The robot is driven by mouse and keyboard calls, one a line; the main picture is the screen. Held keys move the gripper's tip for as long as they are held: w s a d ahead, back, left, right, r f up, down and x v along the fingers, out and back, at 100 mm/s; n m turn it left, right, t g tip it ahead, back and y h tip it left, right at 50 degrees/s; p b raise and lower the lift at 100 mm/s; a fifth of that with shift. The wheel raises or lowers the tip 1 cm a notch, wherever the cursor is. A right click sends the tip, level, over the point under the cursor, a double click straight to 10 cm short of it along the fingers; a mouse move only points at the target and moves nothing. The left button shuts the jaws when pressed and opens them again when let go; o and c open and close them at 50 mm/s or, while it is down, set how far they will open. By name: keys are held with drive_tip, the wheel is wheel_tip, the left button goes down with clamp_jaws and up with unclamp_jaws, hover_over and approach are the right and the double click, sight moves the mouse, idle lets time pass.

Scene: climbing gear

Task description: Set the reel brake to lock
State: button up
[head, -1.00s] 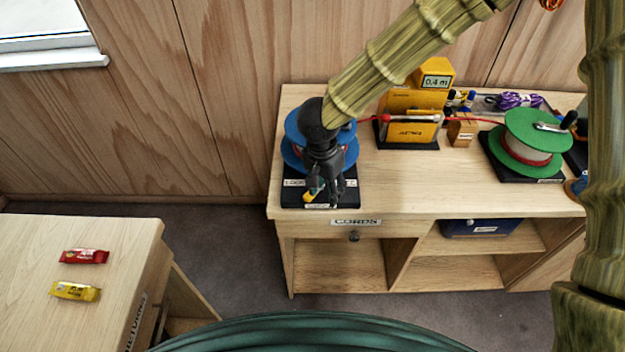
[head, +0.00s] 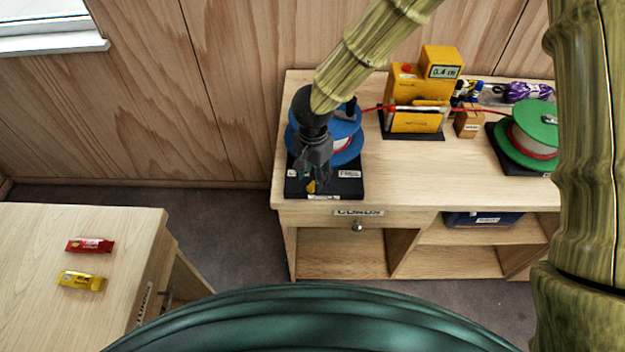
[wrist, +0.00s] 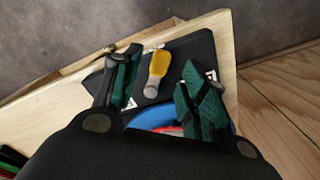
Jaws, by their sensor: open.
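The blue reel (head: 350,131) stands on a black base plate (head: 345,187) at the left end of the bench, with a white and red cord wound on it. The brake lever, with a yellow grip (wrist: 158,66) and a grey end, lies on the front of the base in the wrist view. Its yellow tip also shows in the head view (head: 311,186). White labels sit on the base at left, right and front; my fingers partly cover them. My gripper (wrist: 162,82) is open above the base, one finger on each side of the lever, apparently not touching it.
A yellow meter (head: 420,90) stands right of the reel, with red cord running through it to a green reel (head: 530,135). A small wooden block (head: 468,122) is beside it. The side table (head: 60,235) holds red and yellow packets.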

sight(312, 185)
drive_tip(key=shift+f, duration=1.75)
clamp_jaws()
